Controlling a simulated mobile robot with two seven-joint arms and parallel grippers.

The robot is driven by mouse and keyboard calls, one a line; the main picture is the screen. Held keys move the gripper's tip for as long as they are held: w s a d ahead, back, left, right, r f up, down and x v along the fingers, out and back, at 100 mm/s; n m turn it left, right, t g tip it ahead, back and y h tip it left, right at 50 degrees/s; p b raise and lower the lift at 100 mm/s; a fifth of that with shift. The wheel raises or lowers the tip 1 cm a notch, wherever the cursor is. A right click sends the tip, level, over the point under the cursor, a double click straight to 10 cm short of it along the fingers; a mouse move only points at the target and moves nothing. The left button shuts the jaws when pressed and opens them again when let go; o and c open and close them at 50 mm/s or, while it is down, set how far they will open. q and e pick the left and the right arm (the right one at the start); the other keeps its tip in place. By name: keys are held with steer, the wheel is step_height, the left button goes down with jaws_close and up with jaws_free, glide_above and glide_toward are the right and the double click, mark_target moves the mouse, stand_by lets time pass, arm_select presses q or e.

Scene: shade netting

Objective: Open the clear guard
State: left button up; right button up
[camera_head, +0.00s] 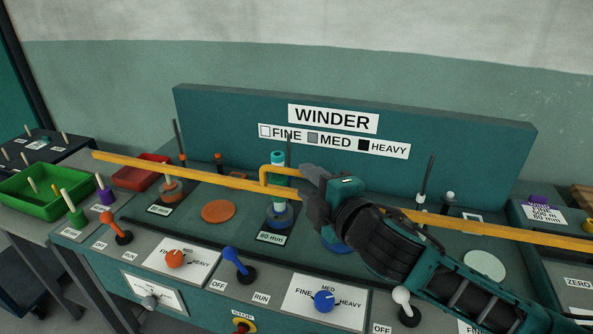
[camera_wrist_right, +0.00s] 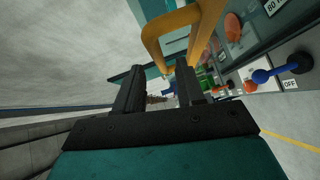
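The clear guard's long yellow bar (camera_head: 200,171) runs across the front of the winder, with a yellow loop handle (camera_head: 264,176) near its middle. The clear panel itself is hard to make out. My right gripper (camera_head: 311,192) is at the right end of the handle. In the right wrist view, its two dark fingers (camera_wrist_right: 160,92) stand apart, and the yellow handle (camera_wrist_right: 152,38) shows large just ahead of and above them. I cannot tell whether they touch it. My left gripper is not in view.
The winder's back panel (camera_head: 450,130) rises behind the guard. A blue lever (camera_head: 238,262), an orange lever (camera_head: 117,232) and selector knobs stand on the front panel below the bar. A green bin (camera_head: 42,192) and a red bin (camera_head: 140,172) are at left.

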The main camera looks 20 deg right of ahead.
mark_target(299, 176)
steer(key=shift+x, duration=2.65)
steer(key=shift+c, duration=0.2)
jaws_close()
